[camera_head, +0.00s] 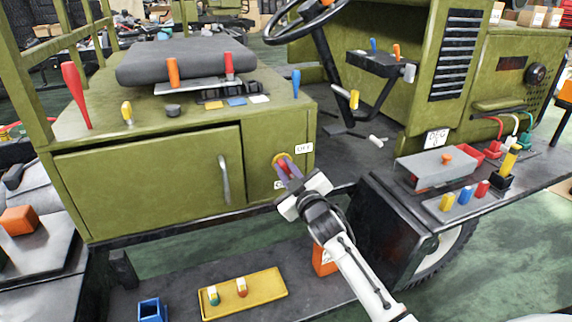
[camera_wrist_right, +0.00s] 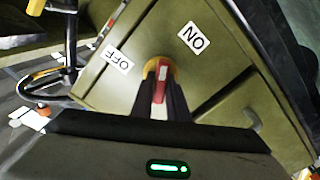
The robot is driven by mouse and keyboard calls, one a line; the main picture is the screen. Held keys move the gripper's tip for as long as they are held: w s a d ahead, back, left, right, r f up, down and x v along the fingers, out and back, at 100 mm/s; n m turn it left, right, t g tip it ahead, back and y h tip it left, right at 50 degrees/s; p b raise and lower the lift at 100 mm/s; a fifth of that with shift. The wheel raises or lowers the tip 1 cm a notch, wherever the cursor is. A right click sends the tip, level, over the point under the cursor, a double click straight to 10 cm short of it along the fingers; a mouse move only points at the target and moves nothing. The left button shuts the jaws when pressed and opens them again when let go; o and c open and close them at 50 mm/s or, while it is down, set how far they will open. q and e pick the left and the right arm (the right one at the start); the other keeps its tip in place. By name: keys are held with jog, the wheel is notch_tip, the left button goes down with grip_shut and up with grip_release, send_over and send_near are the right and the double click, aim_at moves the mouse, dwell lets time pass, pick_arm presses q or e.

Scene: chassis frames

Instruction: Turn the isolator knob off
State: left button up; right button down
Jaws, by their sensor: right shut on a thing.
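The isolator knob (camera_head: 282,159) is a red handle in a yellow ring on the green cabinet's front, right of its door. It also shows in the right wrist view (camera_wrist_right: 162,75), its light-marked end pointing up between the two labels. The OFF label (camera_head: 304,148) is up and right of it in the head view; it shows at left in the wrist view (camera_wrist_right: 120,61). The ON label (camera_wrist_right: 194,38) is below the knob in the head view, partly hidden by my gripper. My right gripper (camera_head: 291,172) is shut on the knob handle. My left gripper is out of view.
The cabinet door (camera_head: 150,182) with its grey handle is left of the knob. A yellow tray (camera_head: 245,294) and a blue bin (camera_head: 152,310) lie on the lower step. The black footwell side and a wheel are at right. Red, orange and blue levers stand on top.

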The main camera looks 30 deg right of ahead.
jog(key=n, duration=0.5)
jog(key=shift+a+f+n+p, duration=0.1)
jog(key=shift+f+n+p, duration=0.05)
jog(key=shift+n+p, duration=0.2)
jog(key=n, duration=0.5)
jog(key=shift+f, duration=0.15)
jog(key=shift+n, duration=0.35)
jog(key=c, duration=1.8)
grip_release()
jog(key=shift+o, duration=0.2)
jog(key=v, duration=1)
